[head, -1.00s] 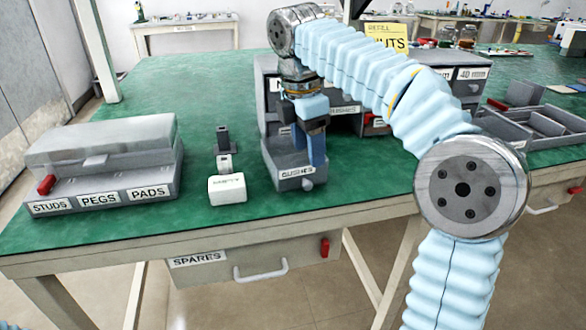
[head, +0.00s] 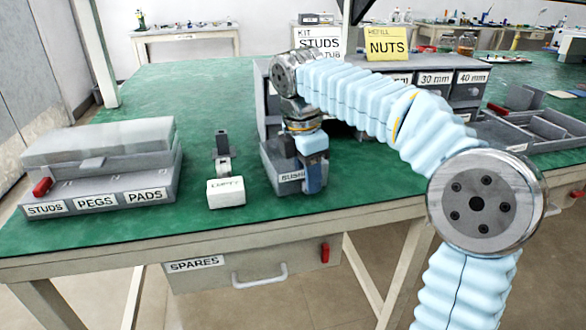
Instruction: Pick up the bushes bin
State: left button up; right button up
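The bushes bin (head: 279,181) is a small grey open bin on the green table, in front of the grey drawer unit, with its label on its front. My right gripper (head: 313,180) points down at the bin's front right. One blue finger shows in front of the bin's front wall and covers part of the label. The other finger is hidden, so whether the gripper is closed on the wall cannot be told. The bin appears to rest on the table. My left gripper is out of view.
A lidded grey case (head: 100,165) labelled studs, pegs and pads stands at the left. A white block (head: 226,192) with a dark-topped device behind it is left of the bin. A grey drawer unit (head: 463,92) and divided tray (head: 520,132) are behind and right. Table is clear at back left.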

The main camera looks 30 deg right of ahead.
grip_shut()
jog(key=shift+r, duration=0.1)
